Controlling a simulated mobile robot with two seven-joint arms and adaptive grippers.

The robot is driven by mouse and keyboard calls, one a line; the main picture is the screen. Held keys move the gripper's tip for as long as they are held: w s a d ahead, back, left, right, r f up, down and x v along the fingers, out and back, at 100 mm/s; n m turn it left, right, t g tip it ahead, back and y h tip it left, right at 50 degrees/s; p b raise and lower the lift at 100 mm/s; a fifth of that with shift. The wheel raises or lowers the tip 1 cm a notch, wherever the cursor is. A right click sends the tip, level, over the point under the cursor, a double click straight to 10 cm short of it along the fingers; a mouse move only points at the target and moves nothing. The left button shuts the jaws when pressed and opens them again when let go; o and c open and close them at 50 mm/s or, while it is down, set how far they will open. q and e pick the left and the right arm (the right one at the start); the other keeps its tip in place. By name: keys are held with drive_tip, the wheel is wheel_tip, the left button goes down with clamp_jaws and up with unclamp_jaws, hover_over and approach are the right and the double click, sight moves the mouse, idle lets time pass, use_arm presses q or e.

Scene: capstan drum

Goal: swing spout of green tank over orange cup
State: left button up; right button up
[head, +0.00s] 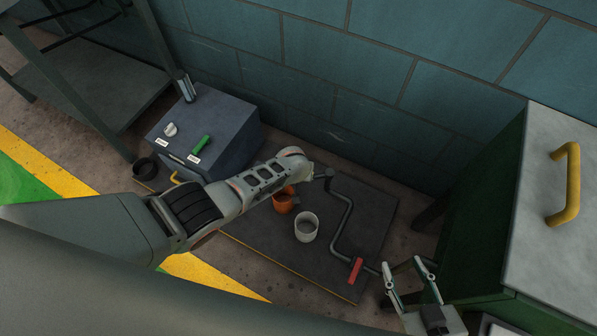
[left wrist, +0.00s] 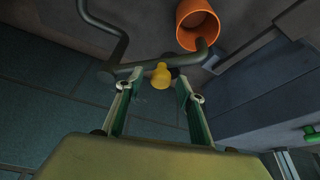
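The green tank (head: 485,215) stands at the right. Its dark bent spout pipe (head: 346,215) has a red grip (head: 355,270) near the tank; its outer end is partly hidden by my left arm. The orange cup (head: 284,203) is partly covered by that arm. In the left wrist view, the spout's outer end (left wrist: 203,48) overlaps the rim of the orange cup (left wrist: 197,22) in the picture. My left gripper (left wrist: 158,78) is open, its fingers either side of a yellow knob (left wrist: 161,76) on the spout. My right gripper (head: 408,268) is open near the tank.
A white cup (head: 306,228) stands beside the orange cup on a dark mat (head: 290,262). A grey-blue box (head: 225,120) with a green handle stands at the left. A blue block wall (head: 350,60) closes the back. The tank's lid has a yellow handle (head: 567,185).

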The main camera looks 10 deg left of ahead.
use_arm(q)
drive_tip(key=shift+s+d+r, duration=0.1)
drive_tip(key=shift+s+r, duration=0.2)
drive_tip(key=shift+r, duration=0.3)
drive_tip(key=v, duration=1)
drive_tip(key=shift+a+r, duration=0.2)
drive_tip(key=shift+s, duration=0.15)
